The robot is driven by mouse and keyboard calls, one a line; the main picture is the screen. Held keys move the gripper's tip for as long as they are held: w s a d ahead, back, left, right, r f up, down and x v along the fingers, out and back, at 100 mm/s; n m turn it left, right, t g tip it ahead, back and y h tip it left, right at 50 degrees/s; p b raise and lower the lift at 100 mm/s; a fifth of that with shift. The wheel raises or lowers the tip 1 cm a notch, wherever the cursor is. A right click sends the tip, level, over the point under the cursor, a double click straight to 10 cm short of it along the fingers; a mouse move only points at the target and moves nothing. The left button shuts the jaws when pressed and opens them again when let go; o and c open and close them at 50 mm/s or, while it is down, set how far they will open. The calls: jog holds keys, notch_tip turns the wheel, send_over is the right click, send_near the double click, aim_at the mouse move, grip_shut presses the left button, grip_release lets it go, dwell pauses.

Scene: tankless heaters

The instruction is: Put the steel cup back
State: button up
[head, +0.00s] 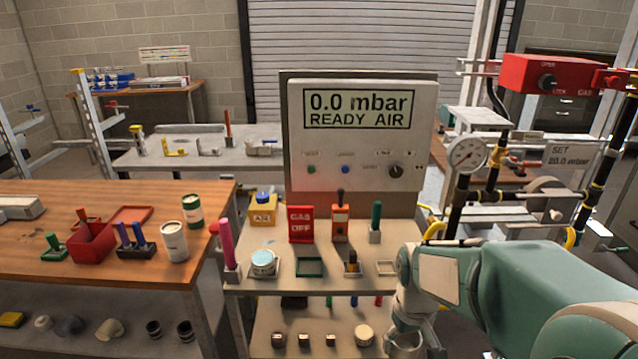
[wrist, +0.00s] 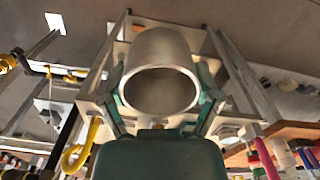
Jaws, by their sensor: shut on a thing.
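The steel cup (head: 405,345) is in my gripper (head: 412,328) at the lower right of the head view, beside the front right of the cart and below its top. The wrist view shows the cup (wrist: 160,50) large, its open mouth toward the camera and its inside looking empty. The green fingers of my gripper (wrist: 160,100) are shut on the cup from both sides. On the cart top (head: 330,285), a pale square outline (head: 386,268) and a green square frame (head: 309,267) are empty. Which spot belongs to the cup cannot be told.
A blue-topped round tin (head: 263,262) and a small dark block (head: 351,264) stand along the cart's front. Behind are a red GAS OFF sign (head: 300,224), an orange device (head: 340,222) and a display panel (head: 361,140). Gas piping (head: 490,185) rises at right; a wooden bench (head: 90,260) is left.

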jog(key=w+f+m, duration=0.2)
jog(key=w+f, duration=1.1)
jog(key=f, duration=0.2)
jog(key=shift+w+a+f+m, duration=0.2)
jog(key=shift+w+f+m, duration=0.05)
jog(key=shift+w+m, duration=0.15)
